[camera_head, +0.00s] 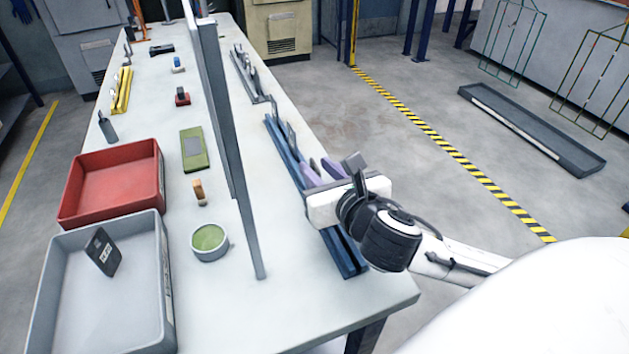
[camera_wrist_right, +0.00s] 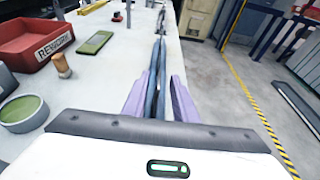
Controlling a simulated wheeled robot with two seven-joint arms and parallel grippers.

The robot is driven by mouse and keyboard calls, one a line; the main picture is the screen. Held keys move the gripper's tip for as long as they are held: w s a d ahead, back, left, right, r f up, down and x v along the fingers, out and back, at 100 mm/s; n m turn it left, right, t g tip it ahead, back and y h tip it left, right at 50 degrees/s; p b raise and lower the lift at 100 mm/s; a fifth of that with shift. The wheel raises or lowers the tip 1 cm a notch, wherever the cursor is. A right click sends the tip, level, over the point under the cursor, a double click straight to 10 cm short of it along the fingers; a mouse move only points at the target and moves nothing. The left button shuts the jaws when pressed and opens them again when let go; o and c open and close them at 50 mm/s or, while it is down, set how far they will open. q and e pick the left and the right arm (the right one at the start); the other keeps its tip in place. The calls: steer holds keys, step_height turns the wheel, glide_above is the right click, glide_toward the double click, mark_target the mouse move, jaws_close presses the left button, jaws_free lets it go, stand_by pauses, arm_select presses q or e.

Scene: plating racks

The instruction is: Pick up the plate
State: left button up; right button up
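A long blue rack (camera_head: 346,252) runs along the right edge of the table, and its two rails show in the wrist view (camera_wrist_right: 152,92). A small grey plate (camera_head: 291,135) stands upright in it, just beyond my gripper. My right gripper (camera_head: 322,171) is over the rack. Its two purple fingers, also in the wrist view (camera_wrist_right: 159,98), are apart with the blue rails visible between them. I see no plate clearly held. The gripper body hides part of the rack. My left gripper is not in view.
A tall grey upright frame (camera_head: 232,130) stands left of the rack. A red bin (camera_head: 112,182), a grey bin (camera_head: 105,290) holding a dark tagged piece (camera_head: 102,252), a green bowl (camera_head: 209,241) and a green pad (camera_head: 194,150) lie left. A grey rack (camera_head: 250,75) is farther back.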

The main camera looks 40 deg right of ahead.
steer(key=x, duration=0.5)
steer(key=shift+w+r, duration=0.1)
steer(key=shift+r, duration=0.2)
jaws_close()
